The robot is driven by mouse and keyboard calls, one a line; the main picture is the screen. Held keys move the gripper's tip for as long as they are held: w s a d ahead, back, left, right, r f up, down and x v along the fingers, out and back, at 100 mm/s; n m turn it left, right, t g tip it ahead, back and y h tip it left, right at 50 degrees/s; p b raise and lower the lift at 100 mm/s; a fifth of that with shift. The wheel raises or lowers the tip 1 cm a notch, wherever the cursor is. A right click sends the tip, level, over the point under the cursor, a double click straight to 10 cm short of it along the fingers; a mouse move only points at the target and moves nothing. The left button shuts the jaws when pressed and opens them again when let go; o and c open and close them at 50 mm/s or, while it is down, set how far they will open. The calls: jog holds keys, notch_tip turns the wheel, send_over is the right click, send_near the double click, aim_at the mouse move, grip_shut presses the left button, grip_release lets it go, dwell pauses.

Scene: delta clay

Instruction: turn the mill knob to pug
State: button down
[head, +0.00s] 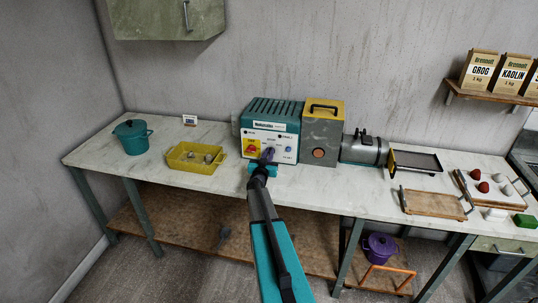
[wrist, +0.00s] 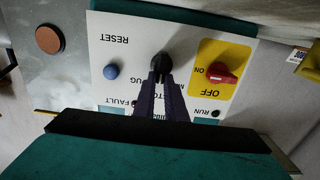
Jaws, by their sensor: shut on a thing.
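The mill is a teal box (head: 272,112) with a white control panel (wrist: 125,40), standing at the back of the table. In the wrist view the panel appears upside down. The black mill knob (wrist: 160,62) sits mid-panel, with a partly covered "PUG" label to its left. My gripper (wrist: 158,82) has its dark fingers shut on the knob; in the head view my gripper (head: 267,157) reaches the panel and hides the knob. The fingers cover some lettering and I cannot tell which label the knob points to.
A red switch (wrist: 222,73) on a yellow plate and a blue reset button (wrist: 110,71) flank the knob. A grey unit (head: 321,150) with a metal barrel (head: 364,149) adjoins the mill. A yellow tray (head: 190,168) and teal pot (head: 132,138) stand left.

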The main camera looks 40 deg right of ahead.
jog(key=shift+f+m+b, duration=0.15)
jog(key=shift+m+b, duration=0.25)
jog(key=shift+b, duration=0.3)
jog(key=m+b, duration=0.4)
jog(key=b, duration=0.1)
jog(key=s+m+b, duration=0.1)
jog(key=m+b, duration=0.1)
jog(key=m, duration=0.1)
jog(key=shift+d+f, duration=0.15)
jog(key=shift+d, duration=0.1)
jog(key=c, duration=1.8)
grip_release()
jog(key=b+v, duration=0.3)
jog(key=v, duration=1)
jog(key=shift+s+a, duration=0.25)
jog(key=shift+a, duration=0.1)
